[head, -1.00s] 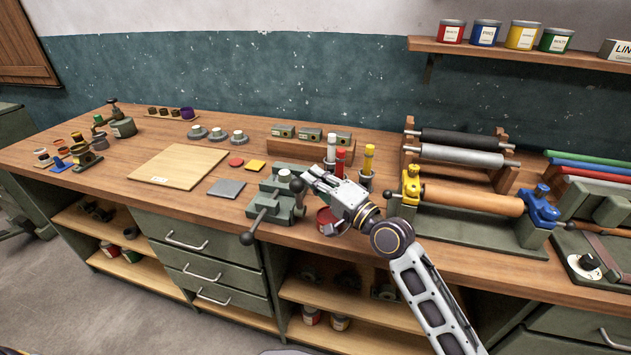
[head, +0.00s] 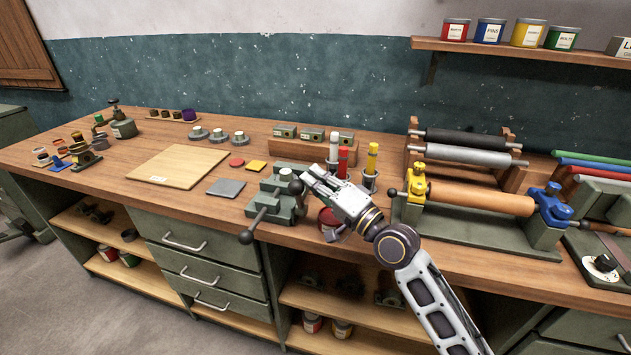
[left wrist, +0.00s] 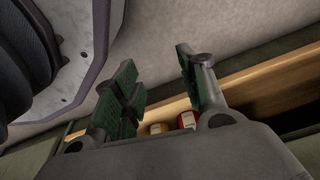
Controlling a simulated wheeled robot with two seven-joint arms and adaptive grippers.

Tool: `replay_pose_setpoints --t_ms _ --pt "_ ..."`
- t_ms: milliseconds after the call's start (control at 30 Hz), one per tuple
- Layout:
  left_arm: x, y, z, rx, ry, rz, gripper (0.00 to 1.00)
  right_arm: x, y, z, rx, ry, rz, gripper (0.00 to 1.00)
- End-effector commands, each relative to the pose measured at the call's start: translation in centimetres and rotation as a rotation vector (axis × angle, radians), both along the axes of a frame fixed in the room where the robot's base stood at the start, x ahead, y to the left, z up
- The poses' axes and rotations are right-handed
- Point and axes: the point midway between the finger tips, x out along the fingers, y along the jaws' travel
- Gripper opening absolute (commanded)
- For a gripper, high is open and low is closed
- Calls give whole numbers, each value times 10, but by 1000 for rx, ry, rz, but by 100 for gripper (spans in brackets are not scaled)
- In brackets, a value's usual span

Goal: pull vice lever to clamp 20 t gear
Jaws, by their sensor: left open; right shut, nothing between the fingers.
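The green vice (head: 270,203) stands at the front edge of the bench, left of my right gripper. A pale round piece, which looks like the gear, sits at its top (head: 285,173); its teeth are too small to make out. A lever with a black ball end (head: 247,237) sticks out at the vice's front left. Another dark ball (head: 296,187) shows at its right side. My right gripper (head: 306,180) is shut and empty, its tips close beside that right ball; I cannot tell if they touch. My left gripper (left wrist: 160,88) is open and empty in the left wrist view.
A red tin (head: 328,222) stands under my right gripper. Marker holders (head: 370,182) stand behind it, and a roller press (head: 480,198) is to the right. A grey plate (head: 226,188) and wooden board (head: 178,165) lie left of the vice. A lower shelf (left wrist: 255,80) shows below my left gripper.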

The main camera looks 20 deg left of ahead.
Motion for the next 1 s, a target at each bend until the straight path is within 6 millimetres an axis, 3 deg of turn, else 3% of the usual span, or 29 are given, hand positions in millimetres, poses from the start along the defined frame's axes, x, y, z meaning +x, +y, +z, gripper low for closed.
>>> replay_pose_setpoints --t_ms 533,1000 --pt "24 -24 55 -22 30 -9 42 -9 0 -2 -2 -86 0 0" --pt "30 -40 116 -41 61 -19 42 -17 0 -3 -6 -160 1 0"
